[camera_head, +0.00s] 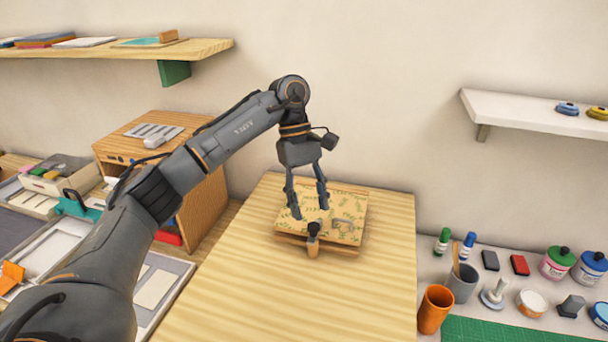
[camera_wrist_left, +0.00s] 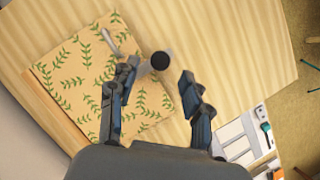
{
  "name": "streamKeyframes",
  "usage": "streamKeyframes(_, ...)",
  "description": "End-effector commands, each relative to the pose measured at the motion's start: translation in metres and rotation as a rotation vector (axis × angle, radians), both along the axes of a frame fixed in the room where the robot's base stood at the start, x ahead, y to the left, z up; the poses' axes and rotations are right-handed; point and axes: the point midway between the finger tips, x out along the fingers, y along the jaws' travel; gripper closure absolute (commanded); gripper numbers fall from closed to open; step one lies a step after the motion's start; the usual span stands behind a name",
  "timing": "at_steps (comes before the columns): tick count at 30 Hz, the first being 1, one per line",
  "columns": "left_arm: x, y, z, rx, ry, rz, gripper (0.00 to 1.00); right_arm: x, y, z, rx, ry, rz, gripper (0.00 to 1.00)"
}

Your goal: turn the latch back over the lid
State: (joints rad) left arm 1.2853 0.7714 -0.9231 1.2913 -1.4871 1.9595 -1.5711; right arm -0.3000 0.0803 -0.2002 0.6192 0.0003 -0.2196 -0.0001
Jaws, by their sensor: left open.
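A square wooden box with a leaf-patterned lid (camera_head: 347,204) sits on the table; the lid also shows in the left wrist view (camera_wrist_left: 75,75). A small metal handle (camera_head: 343,224) is on the lid. The latch (camera_head: 313,246), light wood with a dark round knob, is at the box's front edge, pointing outward off the lid. Its knob (camera_wrist_left: 161,60) shows in the left wrist view, just outside the lid's edge. My left gripper (camera_head: 310,208) is open and empty, pointing down above the lid. In the left wrist view its fingertips (camera_wrist_left: 159,78) flank the knob; contact cannot be told.
The wooden table (camera_head: 380,300) is clear in front of the box. A wooden cabinet (camera_head: 200,205) and trays (camera_head: 165,285) stand left. On the right are an orange cup (camera_head: 435,309), a grey cup (camera_head: 463,284), ink jars (camera_head: 557,264) and a green mat (camera_head: 510,331).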

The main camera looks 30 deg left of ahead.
Motion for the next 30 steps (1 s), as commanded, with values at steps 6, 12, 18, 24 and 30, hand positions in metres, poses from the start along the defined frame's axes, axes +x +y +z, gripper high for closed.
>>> streamKeyframes(6,0.010,0.016,0.044,0.004,-0.004,0.002,0.51,0.000,0.000,0.000,0.000,0.000,0.000,0.00)
streamKeyframes(12,0.015,0.024,0.068,0.003,-0.001,0.000,0.51,0.000,0.000,0.000,0.000,-0.001,0.000,0.00)
streamKeyframes(18,0.017,0.028,0.078,0.001,0.000,0.000,0.51,0.000,0.000,0.000,0.000,-0.001,0.000,0.00)
streamKeyframes(24,0.017,0.029,0.080,0.000,0.001,0.000,0.51,0.000,0.000,0.000,0.000,0.000,0.000,0.00)
streamKeyframes(30,0.017,0.029,0.080,0.000,0.001,0.000,0.51,0.000,0.000,0.000,0.000,0.000,0.000,0.00)
